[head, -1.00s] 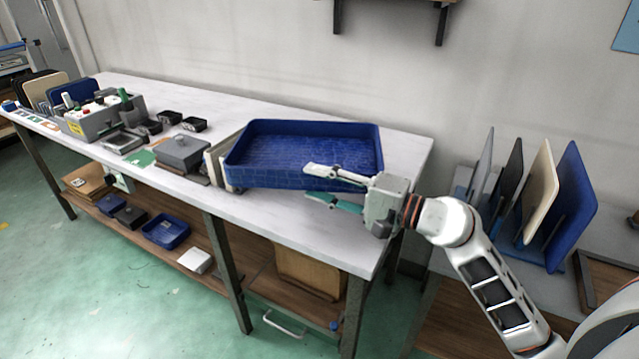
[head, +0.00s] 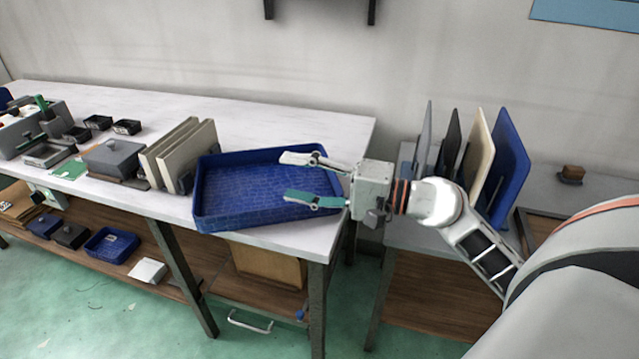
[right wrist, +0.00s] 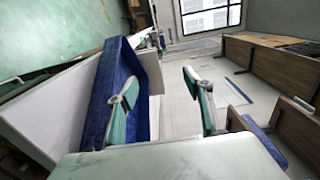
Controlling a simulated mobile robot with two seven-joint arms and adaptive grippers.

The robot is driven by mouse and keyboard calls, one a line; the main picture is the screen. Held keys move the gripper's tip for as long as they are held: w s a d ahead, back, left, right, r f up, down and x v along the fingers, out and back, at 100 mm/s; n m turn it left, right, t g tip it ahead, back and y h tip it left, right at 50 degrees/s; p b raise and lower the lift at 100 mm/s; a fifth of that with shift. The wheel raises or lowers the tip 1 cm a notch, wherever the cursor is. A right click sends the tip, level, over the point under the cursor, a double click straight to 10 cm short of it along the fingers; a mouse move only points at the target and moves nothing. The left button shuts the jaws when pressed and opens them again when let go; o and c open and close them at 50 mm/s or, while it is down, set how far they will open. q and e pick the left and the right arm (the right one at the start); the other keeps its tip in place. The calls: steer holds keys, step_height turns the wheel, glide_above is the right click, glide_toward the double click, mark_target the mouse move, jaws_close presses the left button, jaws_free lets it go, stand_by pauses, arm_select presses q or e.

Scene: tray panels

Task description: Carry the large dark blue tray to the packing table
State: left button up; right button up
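The large dark blue tray (head: 250,214) is on the white-topped table (head: 285,128), near its right end, with its front left corner at or over the front edge. It looks empty. In the right wrist view the tray (right wrist: 103,95) fills the left part. My right gripper (head: 298,178) reaches in from the right with its fingers spread, over the tray's right part in the head view. In the right wrist view, one finger overlaps the tray and the other shows against the floor beyond. I cannot tell whether either finger touches the tray. My left gripper is out of view.
Cream panels (head: 185,150) stand just left of the tray, with a grey box (head: 113,157) farther left. Upright grey, black, cream and blue panels (head: 512,150) stand on a side table at right. Small bins (head: 112,243) lie on the lower shelf. The white tabletop behind the tray is clear.

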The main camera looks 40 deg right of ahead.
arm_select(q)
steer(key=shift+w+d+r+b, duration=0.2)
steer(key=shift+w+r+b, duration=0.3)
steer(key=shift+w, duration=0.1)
arm_select(e)
steer(key=v, duration=0.5)
steer(key=shift+s, duration=0.15)
